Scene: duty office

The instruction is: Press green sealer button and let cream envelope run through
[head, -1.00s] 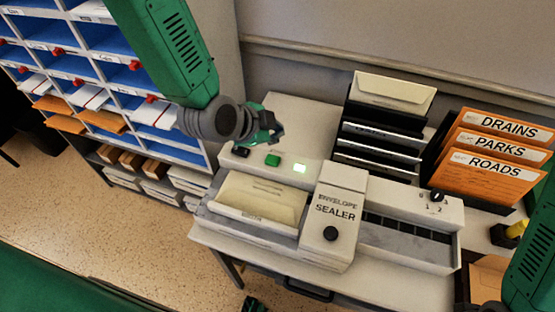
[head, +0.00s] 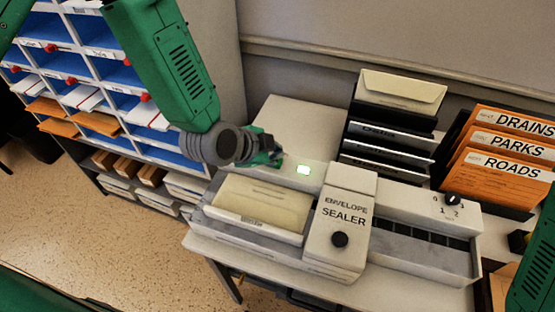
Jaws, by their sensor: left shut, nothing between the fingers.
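The envelope sealer (head: 338,228) stands on the table, with its name printed on the white middle block. A cream envelope (head: 264,200) lies flat in its left feed tray, left of that block. My left gripper (head: 276,156) is shut and empty, pointing down at the panel just left of the lamp. The green button is hidden beneath or behind the gripper; I cannot tell whether they touch. Only a green part of my right arm shows at the right edge; its gripper is out of view.
A dial (head: 452,200) sits at the sealer's right, behind the slotted out-tray (head: 425,250). A black rack behind holds another cream envelope (head: 402,90). Orange folders (head: 510,150) stand at right. Pigeonhole shelves (head: 98,75) fill the left.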

